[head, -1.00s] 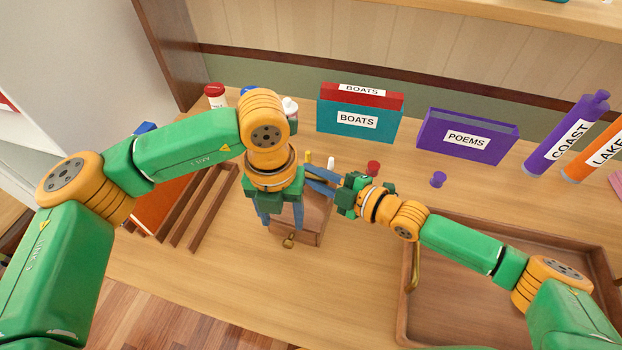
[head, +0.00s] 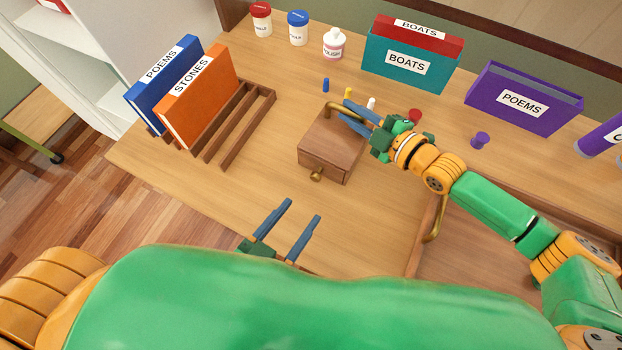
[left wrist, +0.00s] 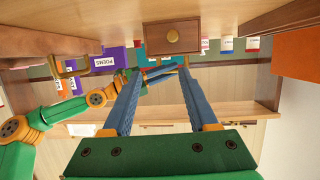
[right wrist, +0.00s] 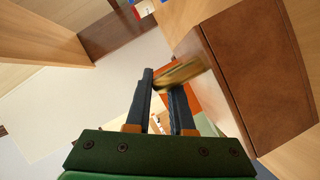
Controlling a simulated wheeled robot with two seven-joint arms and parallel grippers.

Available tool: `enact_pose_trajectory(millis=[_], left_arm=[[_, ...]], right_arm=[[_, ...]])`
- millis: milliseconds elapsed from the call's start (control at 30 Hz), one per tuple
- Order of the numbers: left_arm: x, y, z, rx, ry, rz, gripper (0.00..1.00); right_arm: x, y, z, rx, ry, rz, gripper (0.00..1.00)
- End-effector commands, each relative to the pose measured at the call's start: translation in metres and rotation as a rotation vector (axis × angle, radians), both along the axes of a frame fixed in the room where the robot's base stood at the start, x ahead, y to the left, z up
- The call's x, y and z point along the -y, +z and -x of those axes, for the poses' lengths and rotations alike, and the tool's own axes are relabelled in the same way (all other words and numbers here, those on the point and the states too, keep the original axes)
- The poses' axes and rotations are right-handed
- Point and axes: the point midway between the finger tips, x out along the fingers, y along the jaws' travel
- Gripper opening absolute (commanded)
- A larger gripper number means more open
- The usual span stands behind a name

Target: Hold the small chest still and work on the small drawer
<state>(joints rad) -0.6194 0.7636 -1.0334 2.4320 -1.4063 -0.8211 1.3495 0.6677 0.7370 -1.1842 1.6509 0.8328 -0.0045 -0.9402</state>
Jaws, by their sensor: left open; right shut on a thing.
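The small brown chest (head: 345,140) stands on the desk, with a brass handle (head: 343,109) on top. Its small drawer (head: 330,170) faces the desk's front edge and looks flush with the chest. The drawer has a round brass knob (head: 316,174). My right gripper (head: 349,115) is shut on the brass handle, which also shows between its fingers in the right wrist view (right wrist: 180,73). My left gripper (head: 303,210) is open and empty, in front of the chest and apart from it. In the left wrist view the knob (left wrist: 172,36) lies beyond the open fingers.
A wooden rack (head: 250,122) with blue and orange books stands left of the chest. A tray (head: 415,245) with a brass handle is to the right. Bottles and book boxes line the back. The desk before the chest is clear.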

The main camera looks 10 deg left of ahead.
Motion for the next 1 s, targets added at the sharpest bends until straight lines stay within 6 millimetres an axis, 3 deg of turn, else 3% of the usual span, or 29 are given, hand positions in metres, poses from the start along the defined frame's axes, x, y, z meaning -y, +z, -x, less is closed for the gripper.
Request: enact_pose_trajectory(millis=[100,167,500,600,967,1000], left_arm=[[-0.018,-0.01,0.007,-0.066,0.079,-0.018,0.59],[-0.019,-0.013,0.002,-0.073,0.093,-0.022,0.59],[0.005,-0.043,-0.072,-0.068,0.091,-0.023,0.59],[0.01,-0.051,-0.087,-0.07,0.09,-0.023,0.59],[0.013,-0.056,-0.097,-0.073,0.088,-0.022,0.59],[0.013,-0.056,-0.096,-0.073,0.088,-0.022,0.51]], right_arm=[[0.0,-0.004,0.001,-0.007,0.001,0.006,0.0],[0.0,-0.004,0.001,-0.007,0.001,0.006,0.0],[0.0,-0.003,0.001,-0.007,0.001,0.006,0.0],[0.0,-0.003,0.001,-0.007,0.001,0.006,0.0],[0.0,-0.004,0.001,-0.007,0.001,0.006,0.0],[0.0,-0.004,0.001,-0.007,0.001,0.006,0.0]])
